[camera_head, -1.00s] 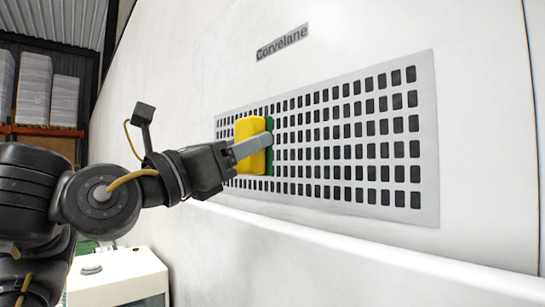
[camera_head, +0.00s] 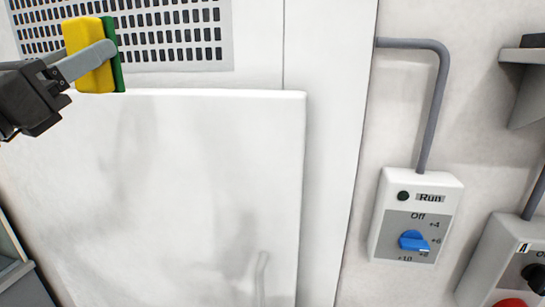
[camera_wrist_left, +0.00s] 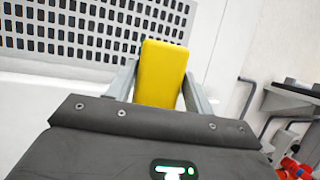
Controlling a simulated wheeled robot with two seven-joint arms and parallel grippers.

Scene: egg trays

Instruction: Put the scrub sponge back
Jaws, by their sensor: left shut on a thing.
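The scrub sponge (camera_head: 88,52) is a yellow block with a green scouring layer on its right face. It is at the upper left of the head view, in front of the vent grille. My left gripper (camera_head: 84,62) is shut on it, with a finger across its front. In the left wrist view the sponge (camera_wrist_left: 163,72) stands between the two fingers of the left gripper (camera_wrist_left: 160,90), its yellow side towards the camera. Whether the green side touches the grille cannot be told. My right gripper is not in view.
The vent grille (camera_head: 170,35) is set in a white panel, above a protruding white door (camera_head: 200,180) with grey smudges. To the right are a control box (camera_head: 418,215) with a blue knob, a second box (camera_head: 505,265) with a red button, and a grey shelf (camera_head: 525,85).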

